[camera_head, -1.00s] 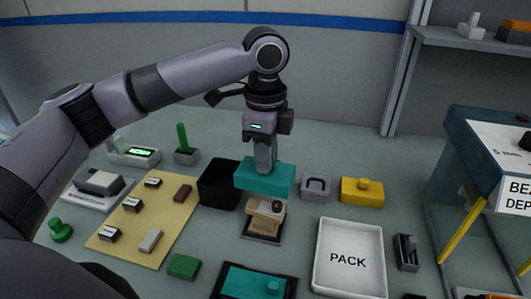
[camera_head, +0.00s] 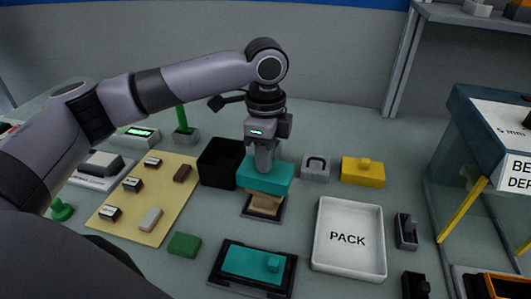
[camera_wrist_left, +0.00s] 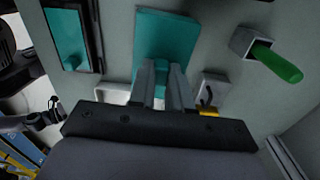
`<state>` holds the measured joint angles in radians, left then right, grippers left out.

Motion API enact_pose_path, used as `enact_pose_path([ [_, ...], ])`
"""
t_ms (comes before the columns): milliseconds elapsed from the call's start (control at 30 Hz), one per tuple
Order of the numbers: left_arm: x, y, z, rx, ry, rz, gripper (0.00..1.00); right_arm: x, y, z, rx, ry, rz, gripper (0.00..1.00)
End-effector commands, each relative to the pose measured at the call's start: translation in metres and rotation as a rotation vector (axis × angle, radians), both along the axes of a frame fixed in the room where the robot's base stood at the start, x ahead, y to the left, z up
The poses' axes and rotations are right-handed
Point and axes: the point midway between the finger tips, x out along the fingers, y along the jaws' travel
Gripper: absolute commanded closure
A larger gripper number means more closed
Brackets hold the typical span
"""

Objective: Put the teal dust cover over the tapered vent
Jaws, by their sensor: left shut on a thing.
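My left gripper (camera_head: 264,163) is shut on the teal dust cover (camera_head: 265,178), a box-like piece held level. In the left wrist view the fingers (camera_wrist_left: 165,88) grip the cover (camera_wrist_left: 166,38) by a raised part on top. The tan tapered vent (camera_head: 263,207) stands on a dark base right under the cover. The cover hides the vent's upper part and only its lower part shows below the cover's front edge. I cannot tell whether the cover touches the vent or is seated. My right gripper is not in view.
A black open bin (camera_head: 218,164) stands close left of the cover. A grey block with a handle (camera_head: 316,167) and a yellow block (camera_head: 362,171) stand to the right. A white PACK tray (camera_head: 349,239) and a black tray with a teal plate (camera_head: 252,263) lie in front.

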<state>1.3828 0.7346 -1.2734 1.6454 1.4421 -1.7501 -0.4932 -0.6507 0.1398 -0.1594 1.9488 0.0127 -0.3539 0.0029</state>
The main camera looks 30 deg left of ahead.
Motion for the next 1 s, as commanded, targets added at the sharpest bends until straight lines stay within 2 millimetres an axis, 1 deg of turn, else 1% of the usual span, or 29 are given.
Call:
enact_pose_path([
  [333,0.0000,0.0002,0.0004,0.000,0.000,0.000,1.00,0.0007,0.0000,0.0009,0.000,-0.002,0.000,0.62],
  [667,0.0001,0.0000,0.0015,0.000,0.000,0.000,1.00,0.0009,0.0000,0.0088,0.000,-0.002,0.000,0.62],
  [1000,0.0001,0.0000,0.0002,0.000,0.000,0.000,1.00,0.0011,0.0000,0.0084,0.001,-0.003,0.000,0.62],
])
